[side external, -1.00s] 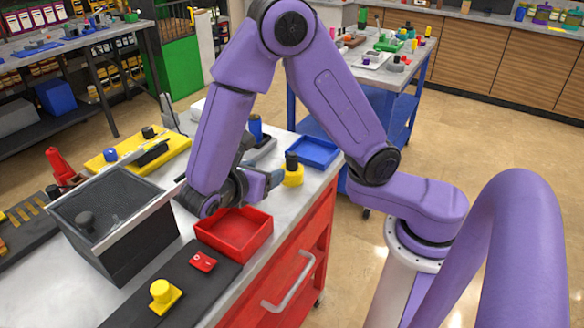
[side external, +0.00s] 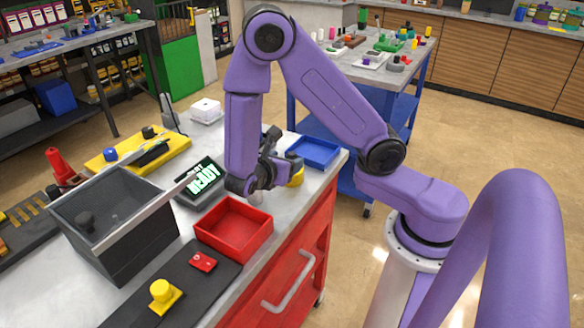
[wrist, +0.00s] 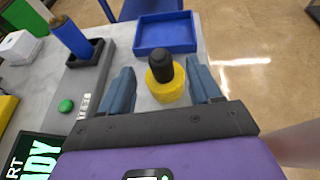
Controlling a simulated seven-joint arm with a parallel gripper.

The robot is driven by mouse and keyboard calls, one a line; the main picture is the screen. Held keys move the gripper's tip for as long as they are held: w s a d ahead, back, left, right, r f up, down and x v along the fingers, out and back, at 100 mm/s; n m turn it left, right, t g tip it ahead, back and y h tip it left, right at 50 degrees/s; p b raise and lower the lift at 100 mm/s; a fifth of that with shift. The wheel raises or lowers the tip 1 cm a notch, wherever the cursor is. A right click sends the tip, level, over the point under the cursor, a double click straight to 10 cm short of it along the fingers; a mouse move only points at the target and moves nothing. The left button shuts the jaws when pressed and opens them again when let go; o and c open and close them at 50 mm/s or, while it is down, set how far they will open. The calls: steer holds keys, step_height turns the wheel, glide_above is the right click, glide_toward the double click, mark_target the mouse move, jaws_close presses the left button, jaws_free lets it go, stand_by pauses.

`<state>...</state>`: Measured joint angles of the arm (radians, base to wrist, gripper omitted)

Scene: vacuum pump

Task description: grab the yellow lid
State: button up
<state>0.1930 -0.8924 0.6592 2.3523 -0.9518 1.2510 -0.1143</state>
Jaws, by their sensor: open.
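A round yellow lid (wrist: 168,86) with a black knob stands on the grey bench top. In the wrist view it shows between the two blue-grey fingers of my gripper (wrist: 161,82), with a gap on each side. In the side view the yellow lid (side external: 297,178) is mostly hidden behind my gripper (side external: 276,165). My gripper is open and holds nothing. Whether the fingers are level with the lid or above it I cannot tell.
A blue tray (wrist: 165,35) lies just past the lid. A red tray (side external: 233,227), a grey bin (side external: 115,235) and a READY display (side external: 201,180) stand nearby. A yellow knobbed piece (side external: 162,293) sits on a black mat at the front. The bench edge is close on the right.

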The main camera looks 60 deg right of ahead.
mark_target(292, 155)
steer(key=x, duration=0.5)
steer(key=c, duration=1.1)
